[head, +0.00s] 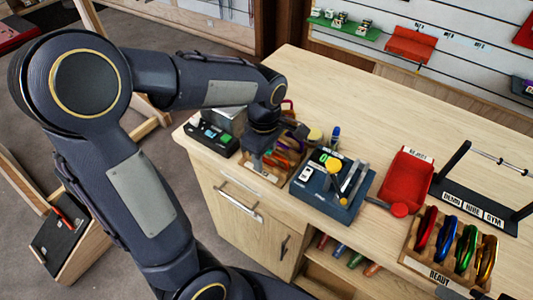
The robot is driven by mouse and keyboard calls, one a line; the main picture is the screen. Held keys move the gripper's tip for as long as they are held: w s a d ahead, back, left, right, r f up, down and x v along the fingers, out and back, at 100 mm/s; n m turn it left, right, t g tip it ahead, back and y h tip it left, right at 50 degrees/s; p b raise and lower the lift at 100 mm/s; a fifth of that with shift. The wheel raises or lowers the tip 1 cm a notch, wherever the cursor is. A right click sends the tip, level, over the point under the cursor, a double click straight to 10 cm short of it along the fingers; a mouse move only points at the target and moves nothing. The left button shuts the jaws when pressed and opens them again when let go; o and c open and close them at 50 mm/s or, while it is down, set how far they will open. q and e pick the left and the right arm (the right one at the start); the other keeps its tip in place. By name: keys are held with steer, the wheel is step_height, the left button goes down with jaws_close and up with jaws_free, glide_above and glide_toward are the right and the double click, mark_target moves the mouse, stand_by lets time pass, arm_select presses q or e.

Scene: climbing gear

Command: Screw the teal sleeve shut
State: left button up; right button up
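My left arm reaches in from the left and its gripper (256,158) points down at the left end of a wooden tray (262,178) on the workbench. The tray holds several coloured carabiners, with a purple and orange one (288,148) showing just right of the gripper. The fingertips are small and dark, so I cannot tell if they are open or shut, or touch a carabiner. I cannot make out a teal sleeve; the gripper and wrist cover part of the tray.
A dark blue device (328,196) with a yellow knob stands right of the tray. A black box with a green button (213,138) is left. Farther right are a red bin (408,178), a labelled black rack (470,203) and a wooden carabiner rack (425,268). The bench's back is clear.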

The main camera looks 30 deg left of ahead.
arm_select(q)
steer(key=shift+r+p, duration=1.05)
steer(key=shift+r, duration=0.25)
steer(key=shift+w, duration=0.75)
steer(key=shift+f, duration=0.1)
steer(key=shift+d+f+b, duration=0.15)
steer(key=shift+f+b, duration=0.9)
steer(key=shift+f, duration=0.35)
steer(key=shift+s+r, duration=0.1)
steer(key=shift+s, duration=0.65)
steer(key=shift+r, duration=0.15)
